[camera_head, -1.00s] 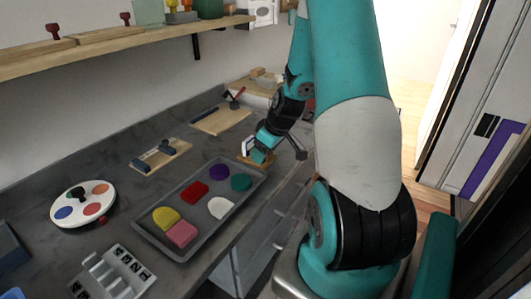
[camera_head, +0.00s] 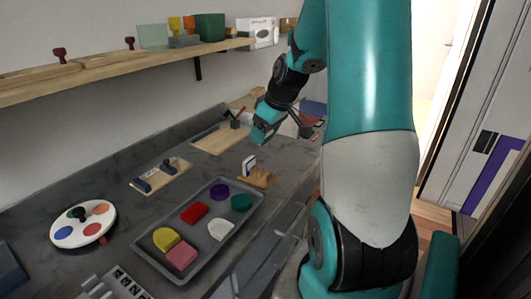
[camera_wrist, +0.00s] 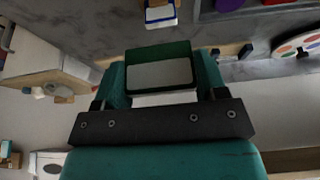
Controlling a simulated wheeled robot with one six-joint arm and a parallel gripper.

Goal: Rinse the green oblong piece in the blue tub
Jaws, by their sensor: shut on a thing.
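My gripper (camera_wrist: 160,82) is shut on a green oblong piece (camera_wrist: 158,50) with a grey face, held between its two teal fingers in the wrist view. In the head view my gripper (camera_head: 259,138) is raised above the far part of the counter, and the held piece is hard to make out there. A blue box-like thing (camera_head: 314,107), perhaps the blue tub, shows partly behind my arm at the far end; its inside is hidden.
A small wooden stand (camera_head: 262,179) holds a white and blue piece (camera_head: 248,165). A grey tray (camera_head: 152,250) with several coloured pieces lies nearer. A round palette (camera_head: 75,240), wooden boards (camera_head: 158,182) and a wall shelf (camera_head: 110,84) are on the left.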

